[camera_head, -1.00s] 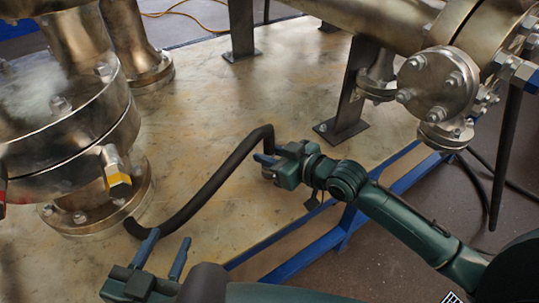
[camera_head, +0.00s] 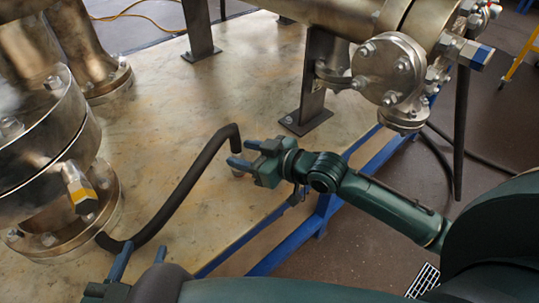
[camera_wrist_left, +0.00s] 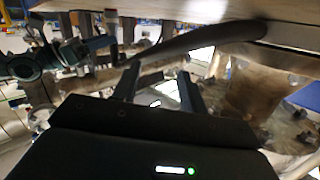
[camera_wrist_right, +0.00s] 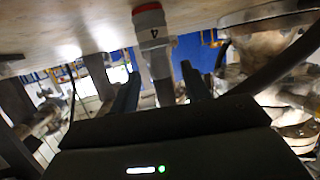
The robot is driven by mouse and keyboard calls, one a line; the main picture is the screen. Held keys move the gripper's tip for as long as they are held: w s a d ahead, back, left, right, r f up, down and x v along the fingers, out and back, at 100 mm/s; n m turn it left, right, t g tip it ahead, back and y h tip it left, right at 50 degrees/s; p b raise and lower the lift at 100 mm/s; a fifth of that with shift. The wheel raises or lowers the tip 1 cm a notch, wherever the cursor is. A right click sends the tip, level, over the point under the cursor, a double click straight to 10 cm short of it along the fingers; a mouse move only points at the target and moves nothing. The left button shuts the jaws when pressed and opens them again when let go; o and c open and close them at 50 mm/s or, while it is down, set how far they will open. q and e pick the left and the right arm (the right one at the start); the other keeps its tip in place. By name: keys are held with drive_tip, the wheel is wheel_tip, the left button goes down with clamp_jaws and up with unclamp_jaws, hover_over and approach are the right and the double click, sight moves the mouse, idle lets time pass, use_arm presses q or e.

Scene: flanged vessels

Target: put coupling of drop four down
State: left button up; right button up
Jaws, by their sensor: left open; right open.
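The coupling of drop four (camera_wrist_right: 155,45), grey with a white and red end and marked "4", shows in the right wrist view between and beyond my right fingers. In the head view a small part of it (camera_head: 237,173) shows below my right gripper (camera_head: 238,152), at the end of the black hose (camera_head: 185,190). The coupling is at the deck; I cannot tell whether it touches. My right gripper is open around the hose end. My left gripper (camera_head: 144,250) is open and empty near the hose's lower bend; the hose (camera_wrist_left: 205,38) crosses beyond its fingers.
A flanged vessel (camera_head: 45,150) with a yellow-banded fitting (camera_head: 82,190) stands at left. A flanged pipe (camera_head: 390,68) with a blue-banded fitting (camera_head: 468,53) is at upper right. Steel posts (camera_head: 312,80) stand on the deck (camera_head: 150,125), edged by a blue frame (camera_head: 310,228).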

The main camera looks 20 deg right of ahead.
use_arm(q)
drive_tip(key=shift+s+a+n+g+p, duration=0.25)
drive_tip(key=shift+s+n+g+p, duration=0.05)
drive_tip(key=shift+g+p, duration=0.55)
use_arm(e)
drive_tip(key=v, duration=0.9)
drive_tip(key=s+a+f+m+t+h, duration=0.2)
drive_tip(key=s+a, duration=0.3)
drive_tip(key=s, duration=0.5)
drive_tip(key=shift+s+f+h, duration=0.3)
drive_tip(key=shift+h, duration=0.4)
use_arm(q)
drive_tip(key=shift+y, duration=0.3)
